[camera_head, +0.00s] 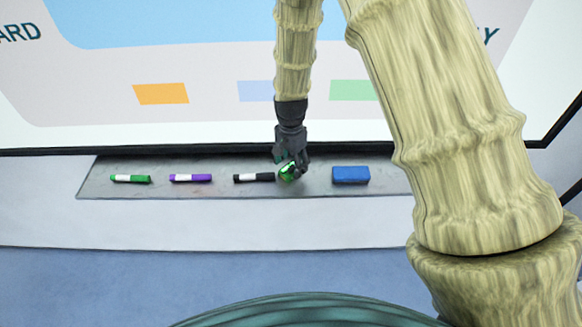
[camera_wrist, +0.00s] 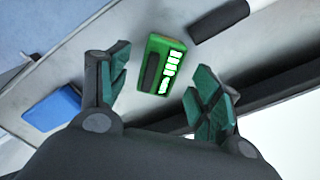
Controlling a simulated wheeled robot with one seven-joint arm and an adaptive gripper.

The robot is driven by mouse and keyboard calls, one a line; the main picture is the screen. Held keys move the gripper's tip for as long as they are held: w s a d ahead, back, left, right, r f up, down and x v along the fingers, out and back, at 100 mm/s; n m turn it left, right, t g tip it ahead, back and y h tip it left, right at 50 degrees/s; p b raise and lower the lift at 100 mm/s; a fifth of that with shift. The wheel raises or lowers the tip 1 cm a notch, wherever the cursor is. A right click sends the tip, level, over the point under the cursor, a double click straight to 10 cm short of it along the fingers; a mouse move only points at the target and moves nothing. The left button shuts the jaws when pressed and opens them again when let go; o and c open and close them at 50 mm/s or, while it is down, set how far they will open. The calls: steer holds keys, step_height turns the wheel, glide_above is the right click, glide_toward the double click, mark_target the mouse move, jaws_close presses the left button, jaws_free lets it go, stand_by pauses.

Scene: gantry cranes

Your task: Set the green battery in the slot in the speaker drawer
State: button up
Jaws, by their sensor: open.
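The green battery (camera_head: 286,173) rests on the grey ledge under the whiteboard, partly hidden by my gripper (camera_head: 292,166) in the head view. In the wrist view the battery (camera_wrist: 153,57) is a flat green block with white bars and a dark strip on its face. My gripper (camera_wrist: 161,62) is open, with one teal-padded finger on each side of the battery in that view. Gaps show between the battery and both fingers. Whether the fingertips reach down to its height I cannot tell. No speaker drawer or slot is in view.
On the ledge (camera_head: 220,190), a black marker (camera_head: 254,177) lies close left of the battery, with purple (camera_head: 190,178) and green (camera_head: 130,179) markers farther left. A blue eraser (camera_head: 351,174) lies to the right. The whiteboard (camera_head: 200,115) rises behind the ledge.

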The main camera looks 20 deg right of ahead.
steer(key=shift+f, duration=0.8)
steer(key=c, duration=1.3)
steer(key=shift+r, duration=0.15)
